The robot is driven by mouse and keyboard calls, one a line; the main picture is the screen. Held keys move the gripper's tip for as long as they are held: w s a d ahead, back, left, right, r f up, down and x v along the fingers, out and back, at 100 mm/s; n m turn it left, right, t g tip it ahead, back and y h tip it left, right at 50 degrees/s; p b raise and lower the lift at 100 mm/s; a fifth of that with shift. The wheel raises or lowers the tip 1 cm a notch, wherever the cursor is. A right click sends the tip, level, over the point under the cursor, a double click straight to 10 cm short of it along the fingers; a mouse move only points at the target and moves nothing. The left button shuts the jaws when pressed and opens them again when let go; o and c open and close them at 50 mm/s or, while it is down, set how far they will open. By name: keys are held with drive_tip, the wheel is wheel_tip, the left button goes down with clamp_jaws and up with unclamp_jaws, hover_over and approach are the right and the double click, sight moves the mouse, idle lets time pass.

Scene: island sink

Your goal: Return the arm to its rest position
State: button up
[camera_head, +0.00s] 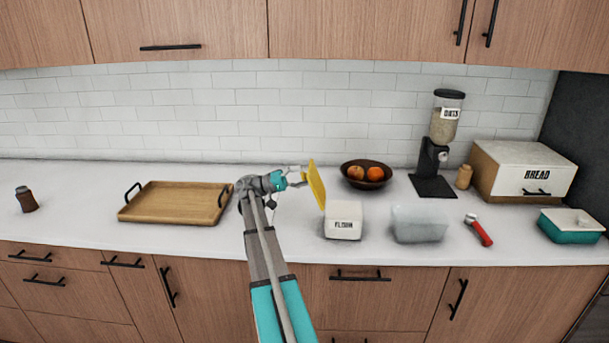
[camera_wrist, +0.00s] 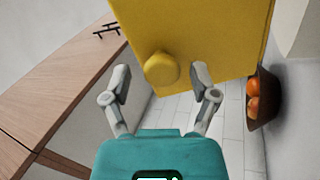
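My gripper (camera_head: 301,176) is above the counter, left of a white box labelled FLOUR (camera_head: 343,220). Its two fingers are spread apart in the wrist view (camera_wrist: 161,76). A yellow panel (camera_head: 316,185) stands nearly upright just in front of the fingertips, at the upper left of the flour box. In the wrist view the yellow panel (camera_wrist: 225,40) shows a round knob (camera_wrist: 162,68) between the fingers, with gaps on both sides. I cannot tell whether the panel is joined to the box. My arm reaches up from the bottom of the head view.
A wooden tray (camera_head: 150,214) lies left of my arm. A dark fruit bowl (camera_head: 367,183) stands behind the flour box. A clear container (camera_head: 419,224), red-handled tool (camera_head: 479,230), dispenser (camera_head: 436,160) and bread box (camera_head: 500,180) are right.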

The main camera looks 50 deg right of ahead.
idle(0.6)
drive_tip(key=shift+a, duration=0.1)
